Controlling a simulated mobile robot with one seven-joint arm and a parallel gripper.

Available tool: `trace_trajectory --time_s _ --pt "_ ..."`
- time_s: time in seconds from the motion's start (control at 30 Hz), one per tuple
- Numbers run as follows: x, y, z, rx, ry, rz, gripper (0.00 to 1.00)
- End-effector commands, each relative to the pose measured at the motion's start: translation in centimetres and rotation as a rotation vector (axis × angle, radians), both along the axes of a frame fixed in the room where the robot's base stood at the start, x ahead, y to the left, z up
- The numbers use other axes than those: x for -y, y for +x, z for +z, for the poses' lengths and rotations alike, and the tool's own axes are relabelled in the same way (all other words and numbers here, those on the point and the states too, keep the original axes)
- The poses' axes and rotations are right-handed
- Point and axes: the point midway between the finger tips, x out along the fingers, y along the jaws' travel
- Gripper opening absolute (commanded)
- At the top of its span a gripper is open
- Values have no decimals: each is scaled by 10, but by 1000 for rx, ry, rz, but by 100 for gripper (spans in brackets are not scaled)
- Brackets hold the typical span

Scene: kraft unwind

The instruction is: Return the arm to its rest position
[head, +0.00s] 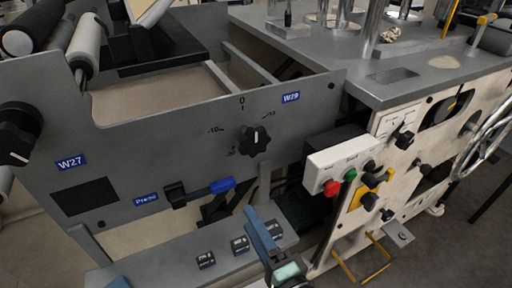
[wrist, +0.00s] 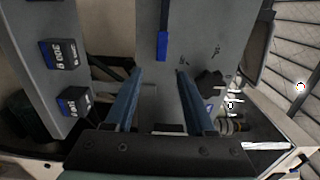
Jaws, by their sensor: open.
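My gripper (head: 262,222) shows at the bottom middle of the head view, in front of the grey machine panel and beside the low grey ledge. In the wrist view my gripper (wrist: 157,72) has its two blue fingers apart, with nothing between them. The lever with a blue handle (head: 222,185) is on the panel, above and left of my gripper. It also shows in the wrist view (wrist: 162,46), beyond the fingertips and apart from them. My arm's full pose is not visible.
Small dark blocks (head: 205,260) sit on the grey ledge (head: 170,262). A black knob (head: 254,140) sticks out of the panel (head: 150,145). A white control box (head: 342,163) with red and green buttons stands right of my gripper. Open floor (head: 440,235) lies at the right.

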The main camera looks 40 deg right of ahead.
Motion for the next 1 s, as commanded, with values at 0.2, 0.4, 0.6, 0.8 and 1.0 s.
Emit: trace_trajectory --time_s 0.2,0.4,0.6,0.8,1.0 --pt "-3 -10 0 0 1 0 55" --pt "-3 -10 0 0 0 0 55" --pt "-3 -10 0 0 0 -1 55" --pt "-5 -6 5 4 -17 7 55" --pt "-38 44 74 50 -291 90 55"
